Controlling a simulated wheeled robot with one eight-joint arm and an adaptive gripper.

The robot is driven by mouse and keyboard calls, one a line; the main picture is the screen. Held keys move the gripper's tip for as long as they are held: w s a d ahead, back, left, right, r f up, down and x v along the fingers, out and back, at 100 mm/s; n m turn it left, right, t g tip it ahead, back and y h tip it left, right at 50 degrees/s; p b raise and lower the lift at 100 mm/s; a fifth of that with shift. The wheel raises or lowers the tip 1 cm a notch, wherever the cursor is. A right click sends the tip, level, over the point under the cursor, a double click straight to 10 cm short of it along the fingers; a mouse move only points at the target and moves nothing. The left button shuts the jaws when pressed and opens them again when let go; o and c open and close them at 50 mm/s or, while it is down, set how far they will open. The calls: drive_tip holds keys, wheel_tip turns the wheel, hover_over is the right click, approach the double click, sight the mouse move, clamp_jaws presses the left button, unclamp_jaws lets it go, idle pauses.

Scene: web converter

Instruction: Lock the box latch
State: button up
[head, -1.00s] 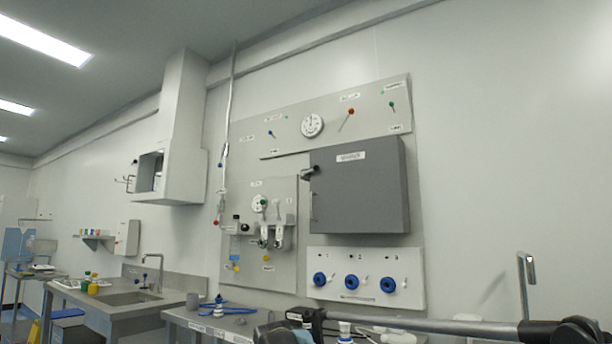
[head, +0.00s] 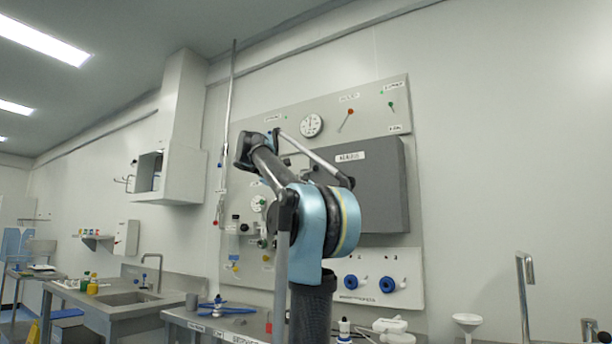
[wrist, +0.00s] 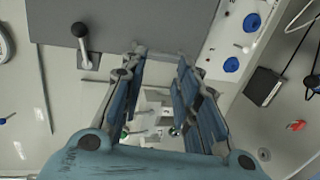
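The grey box (head: 378,190) is mounted on the wall panel, and my arm covers its left side in the head view. The box's grey face (wrist: 160,20) also fills the top of the wrist view. In the head view the latch is hidden behind my arm. My gripper (wrist: 160,62) is open and empty, its fingers apart and below the box edge in the picture. The latch is to their left, not between them. The gripper is not clear in the head view.
Blue knobs (wrist: 231,65) on a white plate lie right of the fingers in the wrist view. A gauge (head: 311,125) is above the box. Valves and fittings (wrist: 160,115) show behind the fingers. A bench (head: 190,318) runs below the panel.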

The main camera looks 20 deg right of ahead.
drive_tip(key=w+a+r+n+t+h, duration=0.15)
drive_tip(key=w+r, duration=0.35)
drive_tip(key=r, duration=0.6)
drive_tip(key=r+x, duration=0.1)
drive_tip(key=x, duration=1.6)
drive_tip(key=shift+n+t, duration=0.35)
drive_tip(key=shift+d+f, duration=0.1)
drive_tip(key=shift+f, duration=0.05)
drive_tip(key=shift+w, duration=0.1)
clamp_jaws()
